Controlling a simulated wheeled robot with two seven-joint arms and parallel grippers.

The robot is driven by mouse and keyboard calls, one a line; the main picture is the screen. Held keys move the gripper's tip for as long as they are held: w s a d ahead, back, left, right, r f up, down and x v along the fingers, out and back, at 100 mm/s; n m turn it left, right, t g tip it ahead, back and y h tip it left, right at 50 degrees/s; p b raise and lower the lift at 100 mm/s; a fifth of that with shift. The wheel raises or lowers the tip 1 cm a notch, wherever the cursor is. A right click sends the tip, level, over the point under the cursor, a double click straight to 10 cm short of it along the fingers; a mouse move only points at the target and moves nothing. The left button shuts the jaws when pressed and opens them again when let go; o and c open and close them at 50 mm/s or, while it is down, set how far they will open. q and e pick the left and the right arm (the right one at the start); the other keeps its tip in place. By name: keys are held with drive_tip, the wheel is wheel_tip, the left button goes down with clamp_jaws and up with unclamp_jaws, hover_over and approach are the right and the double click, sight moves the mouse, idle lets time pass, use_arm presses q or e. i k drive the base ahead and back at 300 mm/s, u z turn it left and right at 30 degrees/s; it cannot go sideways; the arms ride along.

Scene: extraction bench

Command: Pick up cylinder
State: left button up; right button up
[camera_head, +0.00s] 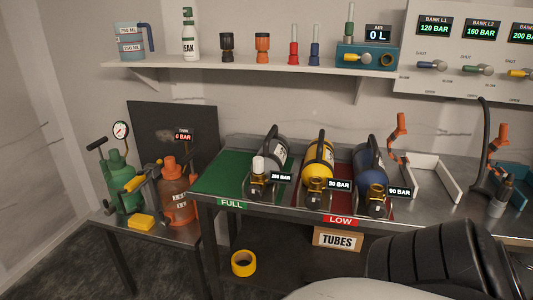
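Three cylinders lie side by side on the metal bench (425,190), valve ends toward me. The grey-black cylinder (276,146) has a white-topped valve and a tag that seems to read 280 BAR. It lies at the right of the green FULL mat (225,172). The yellow cylinder (318,152) is in the middle, tagged 30 BAR. The blue cylinder (368,160) is at the right, tagged 90 BAR. The red LOW mat (341,176) shows between the yellow and blue ones. Neither of my grippers is in view.
A side table (172,236) holds a green pump (124,182), an orange vessel (175,197) and a yellow sponge (141,222). A shelf (210,65) of bottles and fittings hangs above the bench. A white bracket (435,180) stands right of the blue cylinder. The green mat's left is bare.

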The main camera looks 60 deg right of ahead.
sight(318, 164)
drive_tip(key=i, duration=1.6)
drive_tip(key=z, duration=2.1)
